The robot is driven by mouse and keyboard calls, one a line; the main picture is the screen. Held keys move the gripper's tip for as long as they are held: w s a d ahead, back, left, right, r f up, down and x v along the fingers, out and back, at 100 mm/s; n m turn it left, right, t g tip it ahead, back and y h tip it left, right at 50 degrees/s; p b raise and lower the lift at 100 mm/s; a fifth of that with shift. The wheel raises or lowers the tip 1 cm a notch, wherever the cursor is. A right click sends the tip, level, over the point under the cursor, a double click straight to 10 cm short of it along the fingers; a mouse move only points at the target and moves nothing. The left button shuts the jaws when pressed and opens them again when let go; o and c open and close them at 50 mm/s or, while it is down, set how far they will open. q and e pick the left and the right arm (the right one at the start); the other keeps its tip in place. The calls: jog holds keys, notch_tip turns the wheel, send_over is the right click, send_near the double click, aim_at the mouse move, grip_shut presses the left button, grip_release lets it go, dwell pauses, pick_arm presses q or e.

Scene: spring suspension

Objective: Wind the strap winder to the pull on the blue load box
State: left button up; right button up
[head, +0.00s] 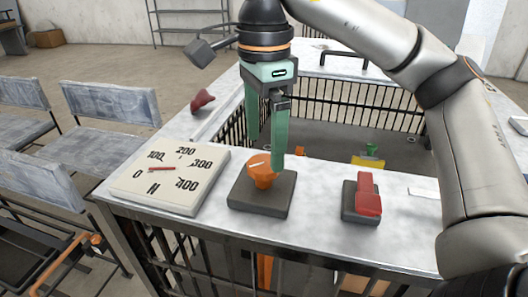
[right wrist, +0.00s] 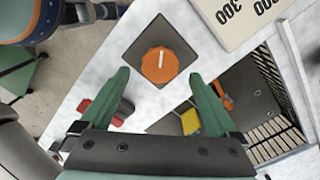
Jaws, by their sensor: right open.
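The strap winder appears to be an orange knob (head: 262,171) with a white mark, on a dark square base (head: 262,203); it also shows in the right wrist view (right wrist: 160,66). A gauge board (head: 172,195) marked 0 to 400 N is left of it, its red needle pointing left, between 0 and 100. My right gripper (head: 265,150) is open, fingers pointing down over the knob. In the head view one green finger overlaps the knob's edge; contact cannot be told. In the right wrist view the fingertips lie apart, below the knob. I see no blue load box. My left gripper is out of view.
A red lever (head: 368,195) on a dark base stands right of the knob. A small red object (head: 202,100) lies on the left rim. Behind is a barred well with a yellow-green item (head: 369,158) inside. Chairs (head: 110,115) stand at left. The tabletop between knob and lever is clear.

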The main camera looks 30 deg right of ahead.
aim_at(264, 163)
jog(key=shift+f, duration=1.5)
jog(key=shift+c, duration=0.3)
jog(key=c, duration=1.3)
jog(key=shift+m, duration=0.3)
